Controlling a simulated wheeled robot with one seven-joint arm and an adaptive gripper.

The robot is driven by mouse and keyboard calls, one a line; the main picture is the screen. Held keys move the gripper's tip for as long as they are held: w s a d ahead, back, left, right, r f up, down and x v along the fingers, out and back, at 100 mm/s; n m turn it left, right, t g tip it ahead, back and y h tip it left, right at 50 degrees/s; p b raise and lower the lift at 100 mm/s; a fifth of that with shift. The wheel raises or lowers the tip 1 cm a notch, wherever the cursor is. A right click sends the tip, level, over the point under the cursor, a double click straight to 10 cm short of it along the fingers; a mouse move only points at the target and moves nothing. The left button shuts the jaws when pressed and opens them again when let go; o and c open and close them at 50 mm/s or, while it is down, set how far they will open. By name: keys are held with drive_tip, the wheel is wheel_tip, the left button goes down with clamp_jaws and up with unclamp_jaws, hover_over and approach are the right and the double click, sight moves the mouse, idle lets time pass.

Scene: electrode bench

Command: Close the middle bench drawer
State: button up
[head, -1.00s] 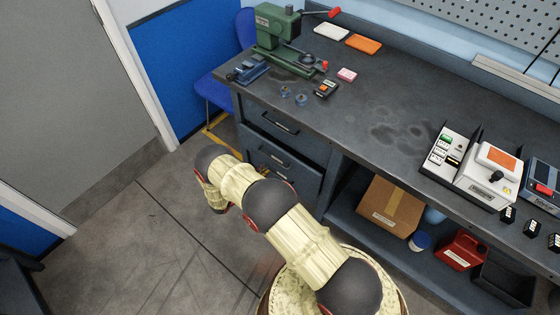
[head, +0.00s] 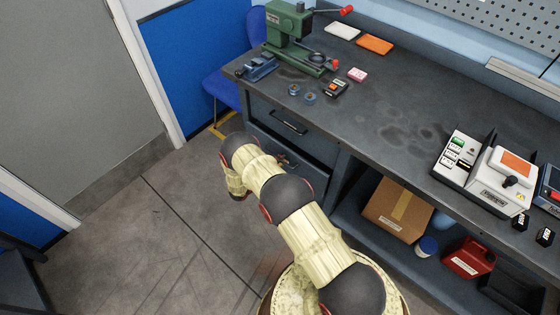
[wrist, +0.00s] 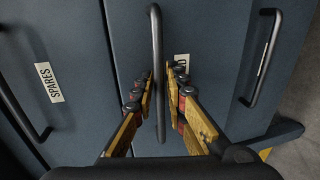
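The middle bench drawer (head: 314,174) is the dark blue-grey front below the top drawer; my arm covers part of it in the head view. In the wrist view its front (wrist: 128,40) fills the centre, with a long black bar handle (wrist: 156,40). My gripper (wrist: 160,82) is at this handle, one finger on each side. The fingers are apart, and a gap shows between the handle and the right finger. Contact on the left side is unclear. A partly covered white label (wrist: 181,62) is behind the right finger. How far the drawer stands out is hard to tell.
The top drawer (head: 262,112) is above, with a "SPARES" label (wrist: 48,82) in the wrist view. Another handle (wrist: 262,58) is to the right there. The open shelf holds a cardboard box (head: 398,210) and a red can (head: 468,258). Floor at left is clear.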

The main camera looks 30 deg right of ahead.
sight(286, 154)
clamp_jaws()
idle(0.7)
drive_tip(key=x, duration=0.2)
drive_tip(key=r+b+x, duration=0.1)
drive_tip(key=x, duration=0.1)
drive_tip(key=shift+d+f, duration=0.15)
drive_tip(key=shift+d, duration=0.05)
drive_tip(key=shift+w, duration=0.15)
unclamp_jaws()
drive_tip(key=shift+d, duration=0.1)
drive_tip(key=v, duration=1.2)
